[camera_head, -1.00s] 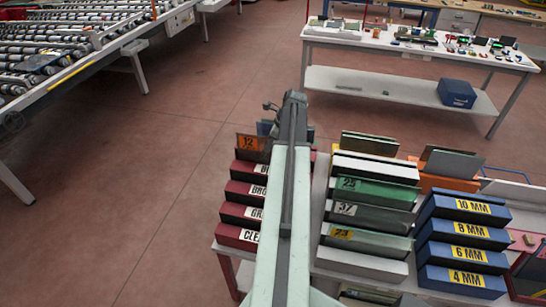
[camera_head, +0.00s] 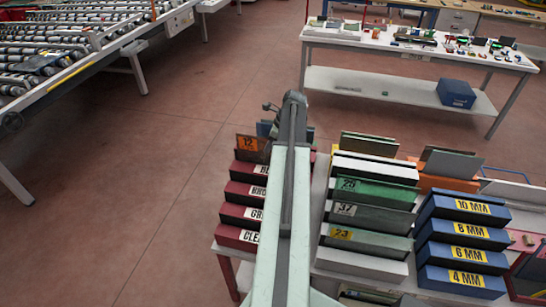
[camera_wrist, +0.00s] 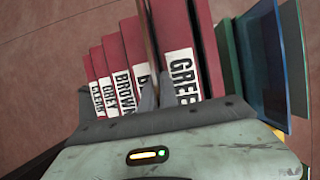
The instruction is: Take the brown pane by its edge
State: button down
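The brown pane (camera_head: 252,146) stands upright at the back end of the dark red rack on the left in the head view, with a "12" mark on it. In the wrist view the brown pane (camera_wrist: 149,38) shows edge-on as a thin tan strip, between a red block whose label is partly covered and the red block marked GREEN. My gripper (camera_wrist: 157,92) has one finger on each side of this strip, close together, and looks shut on its edge. The exact contact is partly hidden between the fingers. In the head view my arm hides the gripper.
Red blocks marked CLEAR (camera_wrist: 96,90), GREY and BROWN stand left of my gripper in the wrist view. A blue pane (camera_wrist: 262,55) stands to the right. In the head view, green panes (camera_head: 376,192) and blue thickness blocks (camera_head: 468,228) fill the right. Open floor lies left.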

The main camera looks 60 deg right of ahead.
dwell(0.7)
notch_tip(320, 180, up, 18)
jog(key=p, duration=1.8)
